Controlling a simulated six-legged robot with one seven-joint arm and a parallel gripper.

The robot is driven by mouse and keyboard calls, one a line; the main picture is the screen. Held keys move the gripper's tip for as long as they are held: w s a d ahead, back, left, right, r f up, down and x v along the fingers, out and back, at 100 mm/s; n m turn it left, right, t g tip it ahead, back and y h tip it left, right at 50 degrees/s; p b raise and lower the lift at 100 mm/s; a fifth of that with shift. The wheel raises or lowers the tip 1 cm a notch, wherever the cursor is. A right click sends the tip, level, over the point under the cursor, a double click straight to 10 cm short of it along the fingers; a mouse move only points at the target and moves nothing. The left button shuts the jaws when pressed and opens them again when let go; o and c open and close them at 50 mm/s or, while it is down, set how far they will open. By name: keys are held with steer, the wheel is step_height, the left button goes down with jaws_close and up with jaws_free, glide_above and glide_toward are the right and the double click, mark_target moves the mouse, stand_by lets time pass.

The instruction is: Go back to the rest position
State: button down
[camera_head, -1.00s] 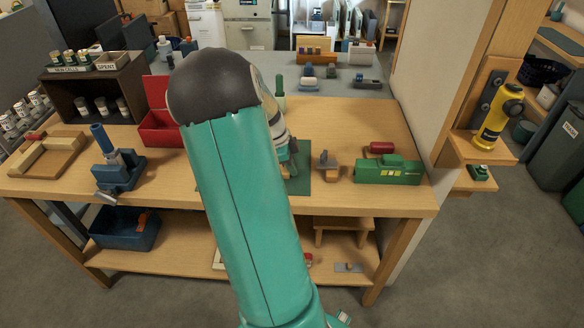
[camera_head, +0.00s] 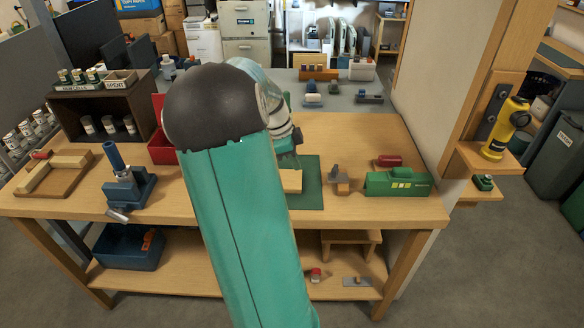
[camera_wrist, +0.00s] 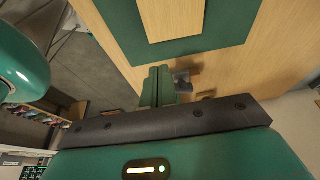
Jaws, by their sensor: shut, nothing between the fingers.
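My gripper shows in the wrist view (camera_wrist: 157,86), with its two green fingers shut together and nothing between them. In the head view, my teal arm reaches up over the workbench (camera_head: 390,140) with its wrist bent down towards the dark green mat (camera_head: 310,195). The fingertips are hard to make out there. A pale wooden block (camera_head: 291,181) lies on the mat, partly behind my arm. It also shows in the wrist view (camera_wrist: 172,18), apart from the fingers.
Right of the mat stand a grey tool on a wooden base (camera_head: 338,180), a green case (camera_head: 398,183) and a red cylinder (camera_head: 387,161). Left are a blue device (camera_head: 128,187), a red box (camera_head: 161,150) and a dark shelf (camera_head: 105,112). A yellow flashlight (camera_head: 506,128) stands on the right post's shelf.

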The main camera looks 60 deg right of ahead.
steer(key=shift+w+a+r, duration=0.15)
steer(key=shift+w+r, duration=0.15)
steer(key=shift+r, duration=0.15)
steer(key=shift+s, duration=0.1)
